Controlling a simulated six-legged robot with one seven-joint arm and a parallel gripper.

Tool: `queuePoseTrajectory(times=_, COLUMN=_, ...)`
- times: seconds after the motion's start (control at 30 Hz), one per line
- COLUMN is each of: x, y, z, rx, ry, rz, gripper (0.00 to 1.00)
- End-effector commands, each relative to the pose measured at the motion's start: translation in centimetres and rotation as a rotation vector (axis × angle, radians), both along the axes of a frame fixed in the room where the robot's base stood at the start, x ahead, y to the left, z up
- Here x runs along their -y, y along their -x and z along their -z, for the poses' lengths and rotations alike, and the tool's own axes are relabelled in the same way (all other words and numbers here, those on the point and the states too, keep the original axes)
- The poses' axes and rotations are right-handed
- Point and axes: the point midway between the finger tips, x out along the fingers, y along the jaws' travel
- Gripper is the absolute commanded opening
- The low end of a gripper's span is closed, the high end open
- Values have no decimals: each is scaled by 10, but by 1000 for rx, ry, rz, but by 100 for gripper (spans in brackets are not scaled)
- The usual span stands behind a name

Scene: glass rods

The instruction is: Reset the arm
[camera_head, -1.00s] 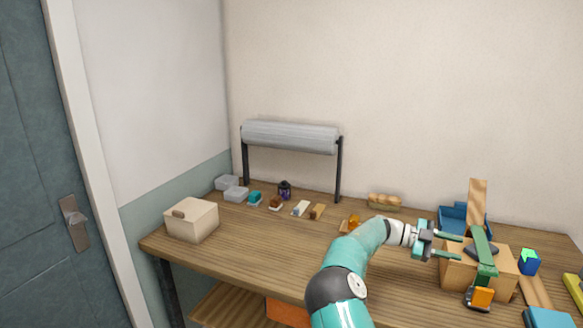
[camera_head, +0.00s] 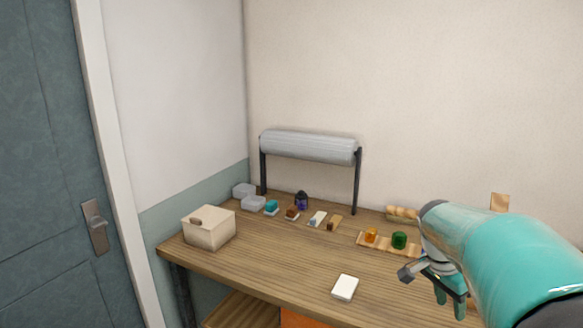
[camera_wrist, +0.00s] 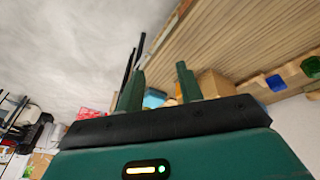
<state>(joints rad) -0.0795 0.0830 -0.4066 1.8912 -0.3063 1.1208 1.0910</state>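My gripper (camera_head: 452,297) hangs low at the right of the head view, in front of the table's right part, with my teal arm folded close to the camera. In the wrist view its two green fingers (camera_wrist: 160,85) stand well apart, with nothing seen held between them. An amber glass piece (camera_head: 371,235) and a green glass piece (camera_head: 399,240) stand on a wooden strip (camera_head: 384,248) left of my gripper. In the wrist view a blue glass piece (camera_wrist: 275,82) and a green one (camera_wrist: 311,67) sit on a wooden strip. My arm hides the table's right end.
The wooden table (camera_head: 262,263) has a cream lidded box (camera_head: 209,230) at its left end. A grey roll on a stand (camera_head: 310,147) and several small items stand along the back. A white block (camera_head: 345,287) lies near the front. A cardboard box (camera_wrist: 215,84) shows in the wrist view.

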Motion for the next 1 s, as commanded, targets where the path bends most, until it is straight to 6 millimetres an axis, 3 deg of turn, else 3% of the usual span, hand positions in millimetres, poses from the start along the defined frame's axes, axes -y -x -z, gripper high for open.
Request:
queuePoseTrajectory(times=0.3, x=-96, y=60, z=-30, rx=120, ry=-128, rz=-556, gripper=36)
queuePoseTrajectory(times=0.6, x=-172, y=127, z=-37, rx=219, ry=-61, rz=-1072, gripper=36)
queuePoseTrajectory(times=0.8, x=-197, y=154, z=-30, rx=244, ry=16, rz=-1277, gripper=36)
queuePoseTrajectory(times=1.0, x=-201, y=158, z=-28, rx=243, ry=32, rz=-1315, gripper=36)
